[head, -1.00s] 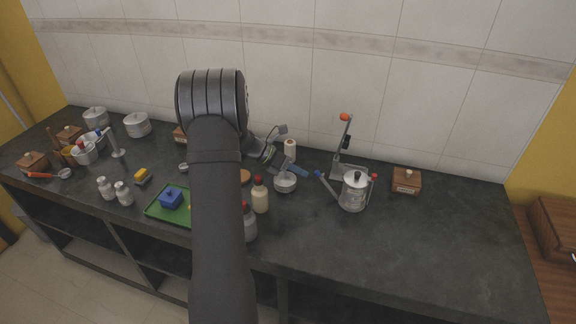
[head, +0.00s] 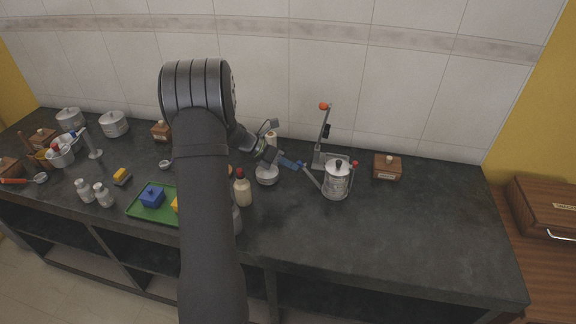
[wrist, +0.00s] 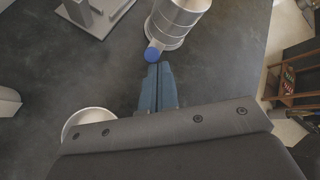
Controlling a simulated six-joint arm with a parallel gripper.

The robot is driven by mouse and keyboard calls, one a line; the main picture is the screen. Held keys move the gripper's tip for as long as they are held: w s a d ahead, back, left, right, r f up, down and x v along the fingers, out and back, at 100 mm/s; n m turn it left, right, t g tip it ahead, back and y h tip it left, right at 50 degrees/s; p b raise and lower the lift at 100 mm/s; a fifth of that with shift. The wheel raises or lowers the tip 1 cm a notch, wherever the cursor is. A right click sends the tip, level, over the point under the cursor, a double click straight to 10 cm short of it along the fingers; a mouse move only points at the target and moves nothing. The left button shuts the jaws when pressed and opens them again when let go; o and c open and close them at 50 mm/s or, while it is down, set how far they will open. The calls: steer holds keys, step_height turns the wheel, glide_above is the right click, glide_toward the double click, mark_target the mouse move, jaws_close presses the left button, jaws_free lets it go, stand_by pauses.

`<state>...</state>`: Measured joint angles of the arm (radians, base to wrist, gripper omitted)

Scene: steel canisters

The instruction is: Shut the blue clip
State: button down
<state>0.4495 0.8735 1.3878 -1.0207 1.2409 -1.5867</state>
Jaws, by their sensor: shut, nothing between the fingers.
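The steel canister (head: 336,182) stands upright on the dark counter, and part of it shows at the top of the wrist view (wrist: 178,22). Its blue clip is a lever (head: 313,180) that sticks out to the left and up, away from the canister wall. The clip's round blue end (wrist: 152,55) shows in the wrist view. A red-tipped clip (head: 354,165) is on the canister's right side. My gripper (head: 297,165) is shut and empty, its blue fingers pointing at the blue end. In the wrist view the fingertips (wrist: 158,67) are right beside that end; contact is unclear.
A stand with an orange-tipped lever (head: 325,134) rises behind the canister. A small pot (head: 267,176) sits below my gripper, and a cream bottle (head: 243,190) stands left of it. A wooden box (head: 387,167) is to the right. The counter's right front is clear.

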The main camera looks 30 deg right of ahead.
steer(key=shift+s+d+r, duration=0.1)
steer(key=shift+d+r, duration=0.05)
steer(key=shift+r, duration=0.05)
steer(key=s+d+r+t+y, duration=0.3)
steer(key=s+d+y, duration=0.1)
steer(key=s+d, duration=0.1)
steer(key=shift+s+d+r+m+t, duration=0.2)
steer(key=shift+d+r+m+t, duration=0.15)
steer(key=shift+d, duration=0.1)
stand_by(0.4)
stand_by(0.4)
steer(key=s+d+r+v, duration=0.1)
steer(key=v, duration=1)
steer(key=shift+w+d, duration=0.15)
steer(key=shift+d, duration=0.1)
